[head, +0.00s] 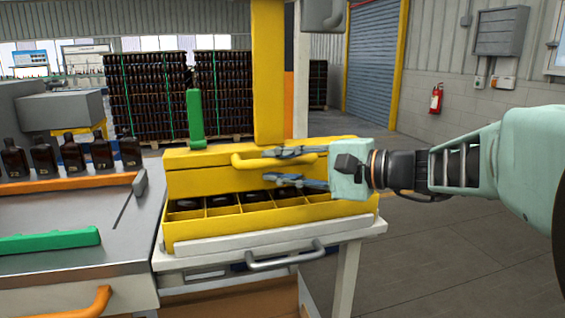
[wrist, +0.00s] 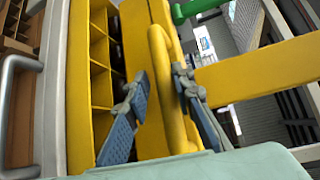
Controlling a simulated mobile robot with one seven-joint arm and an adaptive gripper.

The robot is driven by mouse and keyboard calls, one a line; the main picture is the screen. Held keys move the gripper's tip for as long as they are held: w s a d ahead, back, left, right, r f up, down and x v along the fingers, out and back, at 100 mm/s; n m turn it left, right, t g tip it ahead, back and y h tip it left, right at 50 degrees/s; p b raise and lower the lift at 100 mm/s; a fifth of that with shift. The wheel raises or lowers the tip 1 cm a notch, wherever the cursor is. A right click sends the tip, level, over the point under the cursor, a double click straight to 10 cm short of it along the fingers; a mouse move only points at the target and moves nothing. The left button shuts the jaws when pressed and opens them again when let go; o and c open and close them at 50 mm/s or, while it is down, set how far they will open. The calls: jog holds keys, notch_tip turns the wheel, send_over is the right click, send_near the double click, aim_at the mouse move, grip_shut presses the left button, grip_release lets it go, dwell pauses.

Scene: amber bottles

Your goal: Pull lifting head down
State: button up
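The yellow lifting head (head: 205,181) is a wide block with a bar handle (head: 252,162) on its front, hung on a yellow upright post (head: 268,75). It sits low, just above the divided yellow crate (head: 205,232), with a gap through which the compartments show. My gripper (head: 283,167) reaches in from the right, its two fingers apart, one above the other, at the handle's right part. In the wrist view the handle (wrist: 167,75) runs between the spread fingers (wrist: 160,105), close to one of them. Whether either finger touches it is unclear.
Dark bottle tops show in the crate. A white table with a grey pull handle (head: 285,258) bears it. A green lever (head: 195,118) stands on the left. Several amber bottles (head: 72,152) line the conveyor. Open floor lies to the right.

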jog(key=shift+o, duration=1.3)
jog(key=shift+f, duration=0.15)
jog(key=shift+d+r, duration=0.1)
jog(key=shift+r, duration=0.1)
jog(key=shift+s+d, duration=0.15)
jog(key=shift+d, duration=0.2)
jog(key=v, duration=1.1)
jog(key=shift+s, duration=0.1)
